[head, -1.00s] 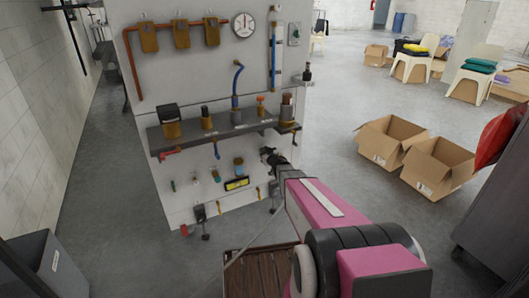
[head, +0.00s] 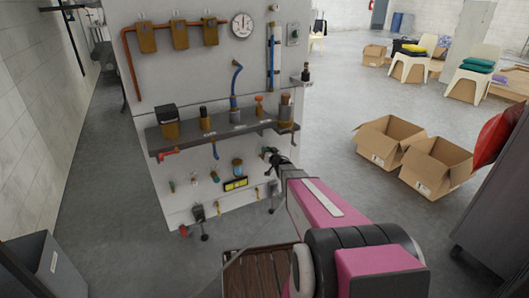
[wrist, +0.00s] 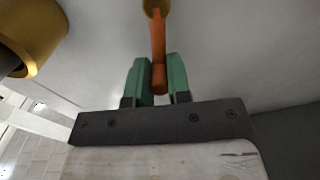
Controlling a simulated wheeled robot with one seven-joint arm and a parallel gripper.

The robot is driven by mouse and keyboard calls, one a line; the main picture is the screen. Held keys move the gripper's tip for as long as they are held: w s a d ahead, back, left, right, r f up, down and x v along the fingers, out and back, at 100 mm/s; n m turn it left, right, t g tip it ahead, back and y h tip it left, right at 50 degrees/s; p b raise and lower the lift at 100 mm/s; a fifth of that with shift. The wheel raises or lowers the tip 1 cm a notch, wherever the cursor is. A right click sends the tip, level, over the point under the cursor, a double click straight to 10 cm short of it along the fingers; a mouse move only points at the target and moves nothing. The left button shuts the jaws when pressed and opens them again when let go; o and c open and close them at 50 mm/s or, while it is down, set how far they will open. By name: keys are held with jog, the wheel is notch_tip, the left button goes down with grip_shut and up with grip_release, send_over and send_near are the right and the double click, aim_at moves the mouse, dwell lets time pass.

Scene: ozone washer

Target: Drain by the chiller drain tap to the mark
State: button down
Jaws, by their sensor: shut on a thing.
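In the wrist view, an orange lever handle (wrist: 158,62) hangs from a brass fitting (wrist: 155,8) at the top. My gripper (wrist: 160,82) has its green fingers shut around the lower end of this lever. In the head view my gripper (head: 271,156) is at the right part of the grey-white panel (head: 190,80), just below the shelf's right end, where its fingers and the lever are too small to make out. I cannot read a label naming the held tap. A tall sight tube (head: 273,45) with blue in it is at the panel's upper right.
A dark shelf (head: 225,130) carries several brass fittings. A red-handled tap (head: 168,154) hangs under its left end. In the wrist view a large brass cylinder (wrist: 38,38) is close at upper left. A slatted wooden crate (head: 262,275) stands below my arm; cardboard boxes (head: 425,170) stand right.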

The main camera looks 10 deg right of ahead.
jog(key=m, duration=0.1)
jog(key=d+f+m, duration=0.1)
jog(key=m, duration=0.1)
jog(key=d+m, duration=0.1)
jog(key=m, duration=0.1)
jog(key=shift+w+d+f, duration=0.1)
jog(key=shift+w+f, duration=0.25)
jog(key=shift+m, duration=0.3)
jog(key=c, duration=1.1)
grip_release()
jog(key=v, duration=1)
jog(key=shift+s+d, duration=0.15)
jog(key=shift+s, duration=0.25)
